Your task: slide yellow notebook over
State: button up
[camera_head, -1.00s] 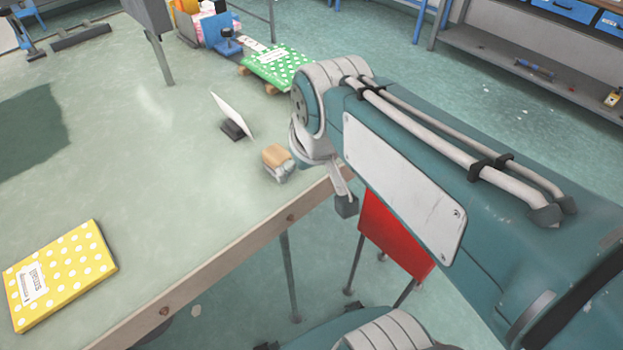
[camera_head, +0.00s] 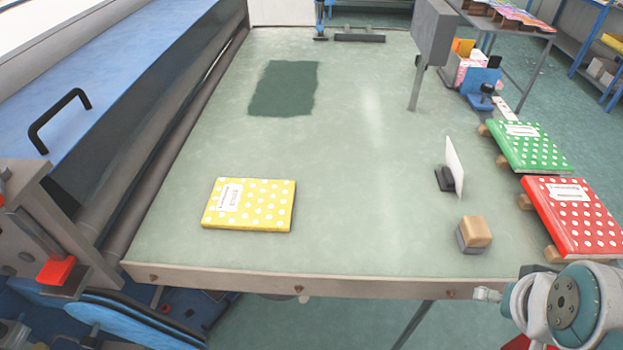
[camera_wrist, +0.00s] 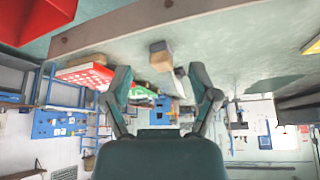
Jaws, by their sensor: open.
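The yellow notebook (camera_head: 250,205), with white dots and a white label, lies flat on the green worktable (camera_head: 345,190), left of centre and close to its front edge. In the wrist view, part of it shows at the right edge (camera_wrist: 313,45). My gripper (camera_wrist: 160,72) is open, with its two fingers apart and nothing held between them. The wrist view appears upside down, with the tabletop along its top. In the head view, only part of my arm shows at the lower right, beyond the table's front right corner; the fingers are not visible there.
A dark green rectangle (camera_head: 284,88) marks the tabletop behind the notebook. A wooden-topped block (camera_head: 474,233) and an upright white card (camera_head: 454,165) stand to the right. Green (camera_head: 530,147) and red (camera_head: 573,215) notebooks lie off the right edge. A blue machine (camera_head: 130,80) borders the left.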

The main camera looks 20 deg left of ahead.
aim_at(236, 204)
jog(key=k+u, duration=0.1)
jog(key=u, duration=1.5)
jog(key=i+j, duration=0.4)
jog(key=i+j+u, duration=0.15)
jog(key=i+j, duration=0.3)
jog(key=i, duration=0.2)
